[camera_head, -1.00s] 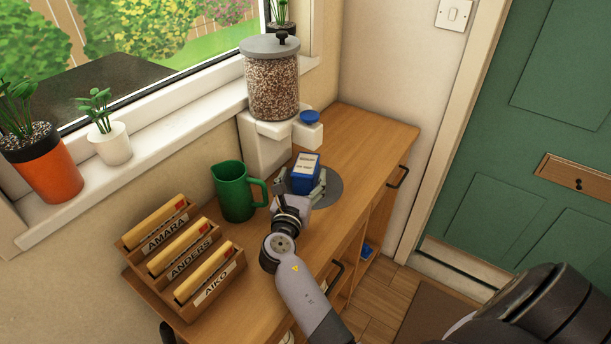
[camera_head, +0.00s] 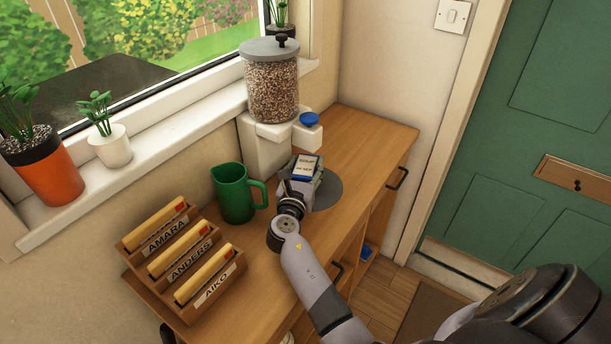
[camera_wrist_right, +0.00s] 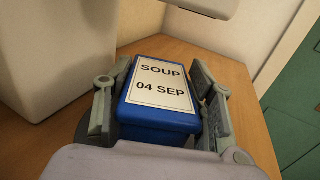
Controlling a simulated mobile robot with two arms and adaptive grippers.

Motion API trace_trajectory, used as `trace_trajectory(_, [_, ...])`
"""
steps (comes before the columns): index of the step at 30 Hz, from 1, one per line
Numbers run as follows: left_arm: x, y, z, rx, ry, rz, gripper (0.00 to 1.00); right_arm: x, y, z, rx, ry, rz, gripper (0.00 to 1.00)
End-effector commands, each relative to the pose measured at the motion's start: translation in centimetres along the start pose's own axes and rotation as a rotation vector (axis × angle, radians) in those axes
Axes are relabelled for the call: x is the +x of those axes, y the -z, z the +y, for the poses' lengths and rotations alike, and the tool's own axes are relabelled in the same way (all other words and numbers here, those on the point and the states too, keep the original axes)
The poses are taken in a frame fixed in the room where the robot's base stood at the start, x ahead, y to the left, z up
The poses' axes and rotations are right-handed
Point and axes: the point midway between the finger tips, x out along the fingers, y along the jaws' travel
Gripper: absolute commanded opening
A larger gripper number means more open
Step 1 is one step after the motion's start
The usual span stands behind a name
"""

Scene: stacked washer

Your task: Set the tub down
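The tub (camera_head: 306,168) is blue with a white label on top. In the right wrist view the tub (camera_wrist_right: 158,95) has a label reading SOUP, 04 SEP. My right gripper (camera_head: 303,183) has one finger along each side of the tub; in the right wrist view the gripper (camera_wrist_right: 160,108) is closed around it. The tub is over or on the dark round plate (camera_head: 328,192) on the wooden counter, below the dispenser. Its underside is hidden, so contact with the plate cannot be told. My left gripper is not in view.
The dispenser (camera_head: 271,90) with a grain-filled jar and blue knob (camera_head: 309,118) stands just behind the tub. A green jug (camera_head: 233,194) is close on the left, with a name-labelled wooden rack (camera_head: 185,256) beyond. Counter to the right (camera_head: 370,145) is clear.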

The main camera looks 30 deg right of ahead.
Motion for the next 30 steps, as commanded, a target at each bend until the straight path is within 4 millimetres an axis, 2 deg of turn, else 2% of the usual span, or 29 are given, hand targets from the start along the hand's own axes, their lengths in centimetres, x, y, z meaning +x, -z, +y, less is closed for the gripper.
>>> trace_trajectory(2, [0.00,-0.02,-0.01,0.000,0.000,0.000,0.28,-0.02,0.01,0.00,0.000,0.000,0.000,0.43])
trace_trajectory(20, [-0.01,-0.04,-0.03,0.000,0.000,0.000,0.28,-0.01,-0.12,0.03,0.001,0.000,-0.002,0.03])
trace_trajectory(30, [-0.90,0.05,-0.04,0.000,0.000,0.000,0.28,0.41,-0.93,-0.22,0.000,-0.001,-0.003,0.03])
